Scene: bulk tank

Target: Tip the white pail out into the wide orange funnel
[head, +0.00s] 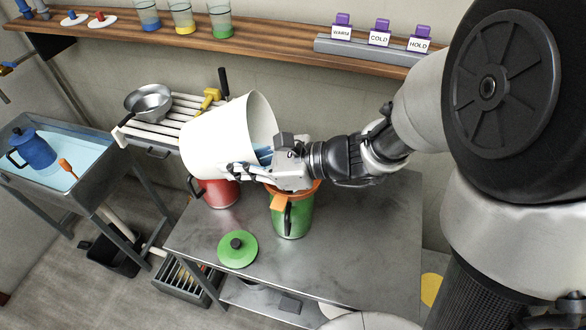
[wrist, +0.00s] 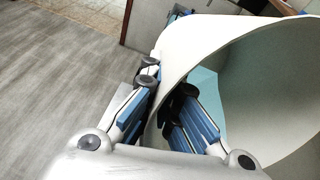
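The white pail (head: 215,140) is off the table and tilted, its mouth facing right. My gripper (head: 251,164) is shut on its rim wall, one blue-padded finger inside and one outside. In the wrist view, the pail (wrist: 285,95) fills the right side, and my gripper (wrist: 163,105) straddles its wall. A pale blue patch shows inside the pail; I cannot tell whether it is liquid. The orange funnel (head: 279,201) sits in the top of a green can (head: 293,222), below my gripper and right of the pail. My gripper hides much of the funnel's mouth.
A red pot (head: 217,194) stands under the pail. A green lid (head: 238,249) lies on the metal table (head: 345,250). A slatted rack (head: 180,115) with a metal bowl (head: 149,102) is behind left, a basin (head: 75,175) farther left. The table's right part is clear.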

